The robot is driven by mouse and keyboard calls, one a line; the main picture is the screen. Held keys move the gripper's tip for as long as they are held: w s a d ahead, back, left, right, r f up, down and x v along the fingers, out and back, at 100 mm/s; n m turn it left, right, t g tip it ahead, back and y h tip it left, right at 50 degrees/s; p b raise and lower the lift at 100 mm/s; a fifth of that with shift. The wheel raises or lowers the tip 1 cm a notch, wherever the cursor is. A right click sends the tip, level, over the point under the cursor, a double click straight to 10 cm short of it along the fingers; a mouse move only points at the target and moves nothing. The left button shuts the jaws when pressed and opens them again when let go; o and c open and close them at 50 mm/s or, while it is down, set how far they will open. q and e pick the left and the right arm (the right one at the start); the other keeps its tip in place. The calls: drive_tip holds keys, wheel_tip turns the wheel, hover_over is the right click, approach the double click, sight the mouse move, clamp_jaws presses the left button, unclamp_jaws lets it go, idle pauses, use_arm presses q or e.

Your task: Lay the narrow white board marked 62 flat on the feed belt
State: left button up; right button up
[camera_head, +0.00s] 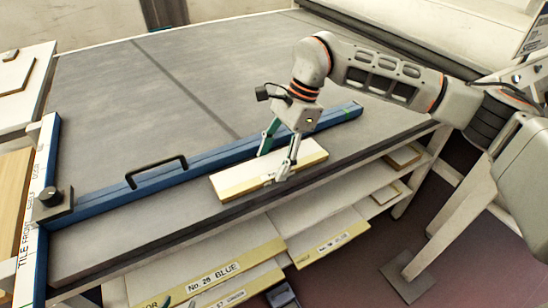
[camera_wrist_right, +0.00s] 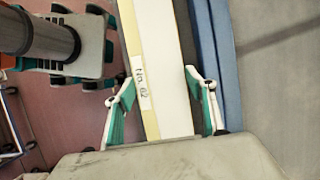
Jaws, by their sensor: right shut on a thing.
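The narrow white board (camera_head: 236,184) has a cream long edge with a small label, which reads like No. 62 in the right wrist view (camera_wrist_right: 168,60). My right gripper (camera_head: 272,167) is shut across the board's width, one finger on each long side. The board looks about level over the front strip of the grey feed belt (camera_head: 190,95), on the near side of a blue rail (camera_head: 215,155). I cannot tell whether its underside touches the belt.
The blue rail has a black handle (camera_head: 157,170) and runs diagonally over the belt. A blue frame with a black knob (camera_head: 50,196) stands at the left. Shelves with labelled boards (camera_head: 215,275) lie below the belt's front edge. Beyond the rail the belt is mostly clear.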

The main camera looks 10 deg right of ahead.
drive_tip(key=o, duration=0.9)
